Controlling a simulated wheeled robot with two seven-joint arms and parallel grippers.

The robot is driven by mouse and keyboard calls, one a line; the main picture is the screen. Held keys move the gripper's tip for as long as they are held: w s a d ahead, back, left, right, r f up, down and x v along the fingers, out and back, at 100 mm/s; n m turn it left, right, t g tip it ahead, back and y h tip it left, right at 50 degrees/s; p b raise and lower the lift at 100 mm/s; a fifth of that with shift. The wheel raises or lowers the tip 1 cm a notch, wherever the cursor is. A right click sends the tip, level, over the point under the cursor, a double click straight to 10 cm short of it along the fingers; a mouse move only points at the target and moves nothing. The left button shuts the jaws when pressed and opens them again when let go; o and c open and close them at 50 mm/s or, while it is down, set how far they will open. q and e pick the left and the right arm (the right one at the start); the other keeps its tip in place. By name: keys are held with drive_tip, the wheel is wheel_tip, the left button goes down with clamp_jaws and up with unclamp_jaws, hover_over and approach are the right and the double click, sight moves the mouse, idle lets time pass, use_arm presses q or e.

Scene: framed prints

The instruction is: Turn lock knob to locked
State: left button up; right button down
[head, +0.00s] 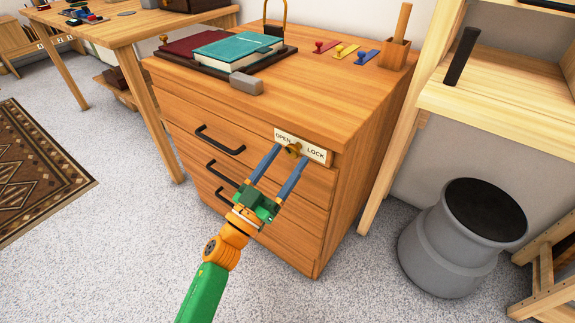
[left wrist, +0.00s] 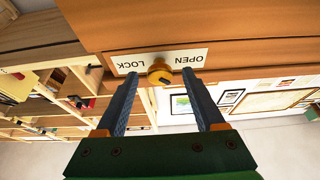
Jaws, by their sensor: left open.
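The brass lock knob (head: 292,150) sits on a white plate (head: 317,154) near the top right of the wooden cabinet's front. The plate reads OPEN on the left and LOCK on the right. In the left wrist view the plate (left wrist: 126,65) appears upside down, with the knob (left wrist: 160,72) in its middle. My left gripper (head: 292,155) is open, its two blue-grey fingers pointing at the plate. In the left wrist view the fingertips (left wrist: 160,74) lie on either side of the knob, with gaps. I cannot tell which word the knob points to.
The wooden cabinet (head: 347,125) has several dark drawer handles below the plate. A grey stool (head: 450,255) stands at the right. Carpet in front of the cabinet is clear.

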use_arm(q)
drive_tip(key=shift+w+d, duration=0.1)
drive_tip(key=shift+c, duration=0.3)
clamp_jaws()
